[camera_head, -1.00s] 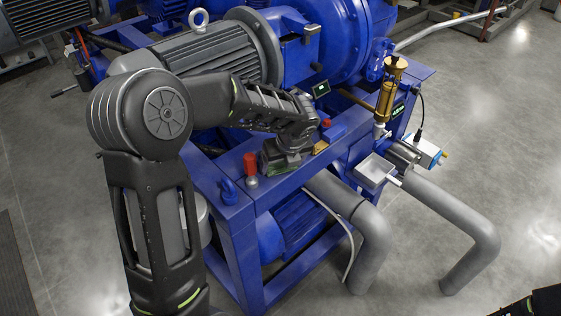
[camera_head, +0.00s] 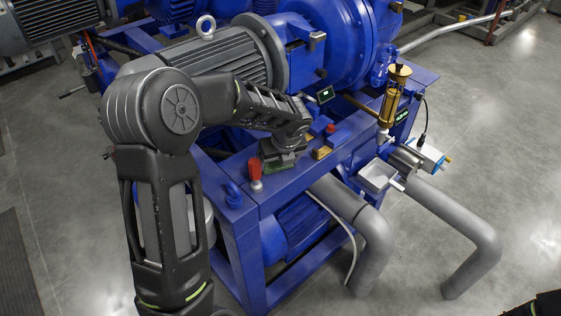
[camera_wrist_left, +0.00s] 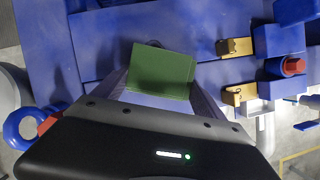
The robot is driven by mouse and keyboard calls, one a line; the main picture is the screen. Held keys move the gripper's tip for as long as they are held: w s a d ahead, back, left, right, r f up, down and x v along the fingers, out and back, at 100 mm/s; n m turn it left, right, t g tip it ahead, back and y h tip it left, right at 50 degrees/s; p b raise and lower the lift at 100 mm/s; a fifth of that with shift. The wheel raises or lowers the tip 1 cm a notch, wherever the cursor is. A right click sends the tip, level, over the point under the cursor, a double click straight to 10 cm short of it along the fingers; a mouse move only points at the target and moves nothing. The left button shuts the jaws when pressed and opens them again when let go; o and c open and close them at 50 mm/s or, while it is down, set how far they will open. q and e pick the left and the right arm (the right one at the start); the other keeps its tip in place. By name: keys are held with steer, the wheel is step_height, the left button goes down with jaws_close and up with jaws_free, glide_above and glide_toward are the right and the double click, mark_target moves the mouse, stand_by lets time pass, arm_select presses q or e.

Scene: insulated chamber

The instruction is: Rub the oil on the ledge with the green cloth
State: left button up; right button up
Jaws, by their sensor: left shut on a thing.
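My left gripper (camera_head: 281,158) is low over the blue ledge (camera_head: 225,180) at the machine's front edge. It is shut on the green cloth (camera_wrist_left: 160,72), which in the left wrist view sticks out flat beyond the fingers over the blue ledge (camera_wrist_left: 98,40). In the head view the cloth is mostly hidden by the gripper. I cannot tell whether the cloth touches the ledge. No oil is distinguishable; any under the cloth or gripper is hidden.
A red handle (camera_head: 255,172) and a blue lifting ring (camera_head: 233,196) stand left of the gripper. Brass blocks (camera_wrist_left: 235,47) and a red button (camera_wrist_left: 292,66) lie to its right. A grey tray (camera_head: 378,177) and brass oiler (camera_head: 392,100) stand farther right. A grey motor (camera_head: 205,62) sits behind.

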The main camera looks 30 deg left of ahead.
arm_select(q)
steer(key=shift+w+a+r+p, duration=0.1)
steer(key=shift+w+a+p, duration=0.1)
steer(key=shift+a+p, duration=0.3)
steer(key=shift+w+a+r+p, duration=0.15)
steer(key=shift+a+p, duration=0.15)
steer(key=shift+a, duration=0.35)
steer(key=shift+w+a+f, duration=0.15)
steer(key=shift+a+f, duration=0.05)
steer(key=shift+a, duration=0.15)
steer(key=shift+w+a+p, duration=0.15)
steer(key=shift+a+p, duration=0.3)
steer(key=shift+a, duration=0.1)
steer(key=shift+w+a+p, duration=0.15)
steer(key=shift+a+p, duration=0.3)
steer(key=shift+a, duration=0.1)
steer(key=shift+a+f, duration=0.15)
steer(key=shift+a, duration=0.2)
